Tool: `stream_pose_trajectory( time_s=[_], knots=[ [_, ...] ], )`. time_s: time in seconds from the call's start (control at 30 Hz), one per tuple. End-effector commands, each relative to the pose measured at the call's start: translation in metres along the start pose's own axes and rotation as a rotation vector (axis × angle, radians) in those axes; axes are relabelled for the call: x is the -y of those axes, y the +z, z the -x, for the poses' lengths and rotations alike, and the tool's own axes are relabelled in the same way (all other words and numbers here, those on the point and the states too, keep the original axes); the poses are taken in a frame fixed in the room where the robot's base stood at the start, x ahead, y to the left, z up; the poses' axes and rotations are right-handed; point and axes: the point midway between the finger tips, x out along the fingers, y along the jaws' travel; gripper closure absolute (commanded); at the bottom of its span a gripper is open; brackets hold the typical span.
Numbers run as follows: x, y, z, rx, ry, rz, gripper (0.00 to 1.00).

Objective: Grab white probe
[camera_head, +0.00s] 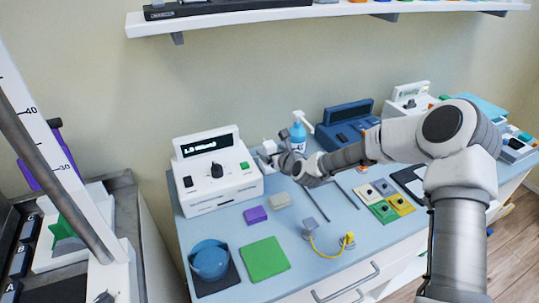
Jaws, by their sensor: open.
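A small white object (269,145), which may be the white probe, stands just right of the white device with a black knob (222,182). My gripper (267,157) is at the end of my arm, which reaches in from the right over the light blue tabletop (335,215). The gripper is open and points left, close to the white object and the right side of the device. It partly covers the white object, and I cannot tell whether they touch. The fingertips are small and unclear here.
A pump bottle (298,136) stands just behind my gripper, with a dark blue device (346,127) to its right. A purple block (254,215), a beige block (280,200), a green pad (264,258) and a blue bowl (210,260) lie in front. A shelf (230,20) hangs above.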

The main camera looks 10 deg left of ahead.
Motion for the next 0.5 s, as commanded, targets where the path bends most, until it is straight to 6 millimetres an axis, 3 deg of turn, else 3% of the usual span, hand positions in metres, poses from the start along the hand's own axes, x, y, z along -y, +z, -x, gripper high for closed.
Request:
stream_pose_trajectory(
  time_s=[0.2,0.47,0.5],
  knots=[
    [-0.001,0.000,-0.021,0.000,0.000,0.000,0.18],
    [0.000,-0.001,-0.023,-0.001,0.000,0.000,0.18],
    [0.000,-0.001,-0.023,-0.001,0.000,0.000,0.21]
  ],
)
